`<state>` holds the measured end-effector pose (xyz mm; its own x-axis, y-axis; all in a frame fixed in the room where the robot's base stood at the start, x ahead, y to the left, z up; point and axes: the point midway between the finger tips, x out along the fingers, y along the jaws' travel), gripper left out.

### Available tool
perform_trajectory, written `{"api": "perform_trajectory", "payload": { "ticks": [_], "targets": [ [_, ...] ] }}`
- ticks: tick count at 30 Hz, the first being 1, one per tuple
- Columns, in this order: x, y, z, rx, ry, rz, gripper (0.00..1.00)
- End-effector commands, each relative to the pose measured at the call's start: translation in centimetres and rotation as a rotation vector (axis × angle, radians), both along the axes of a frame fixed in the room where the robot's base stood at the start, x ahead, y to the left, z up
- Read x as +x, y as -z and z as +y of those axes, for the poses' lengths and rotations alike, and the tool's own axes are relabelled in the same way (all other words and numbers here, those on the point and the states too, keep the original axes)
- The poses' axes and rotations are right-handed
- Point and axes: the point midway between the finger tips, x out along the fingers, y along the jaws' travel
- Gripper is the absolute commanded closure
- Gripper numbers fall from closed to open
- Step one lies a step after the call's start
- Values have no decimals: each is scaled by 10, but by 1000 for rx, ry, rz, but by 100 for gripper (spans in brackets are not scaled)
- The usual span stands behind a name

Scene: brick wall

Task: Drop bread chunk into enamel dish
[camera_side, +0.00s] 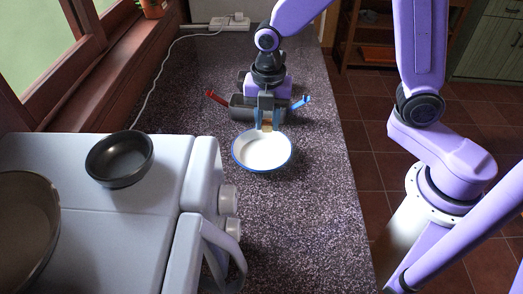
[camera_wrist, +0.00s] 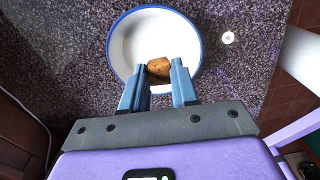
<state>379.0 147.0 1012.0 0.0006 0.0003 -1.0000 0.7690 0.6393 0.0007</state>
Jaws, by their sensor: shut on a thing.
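The enamel dish (camera_side: 262,153) is white with a blue rim and stands on the speckled counter. It also shows in the wrist view (camera_wrist: 122,45). My gripper (camera_side: 267,124) is above the dish, towards its far side in the side view, pointing down. It is shut on the bread chunk (camera_wrist: 159,69), a small brown piece between the fingertips. In the side view the bread chunk (camera_side: 267,126) is small and partly hidden by the fingers. The bread appears over the inside of the dish in the wrist view.
A white appliance with a dark bowl (camera_side: 119,158) and a pan (camera_side: 25,225) on top stands at the left. A grey container with red and blue handles (camera_side: 236,108) is behind the gripper. The counter (camera_side: 305,225) in front of the dish is clear.

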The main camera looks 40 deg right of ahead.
Motion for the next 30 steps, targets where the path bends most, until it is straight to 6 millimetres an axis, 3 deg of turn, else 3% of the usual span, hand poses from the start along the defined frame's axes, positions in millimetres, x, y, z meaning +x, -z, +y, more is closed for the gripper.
{"api": "perform_trajectory", "payload": {
  "ticks": [1, 2, 3, 4, 17, 30],
  "targets": [
    [0, 0, 0, 0, 0, 0, 99],
    [0, 0, 0, 0, 0, 0, 62],
    [0, 0, 0, 0, 0, 0, 48],
    [0, 0, 0, 0, 0, 0, 42],
    [1, -10, 0, 1, 0, -2, 42],
    [1, -96, 1, 4, 0, -6, 42]
  ]
}}
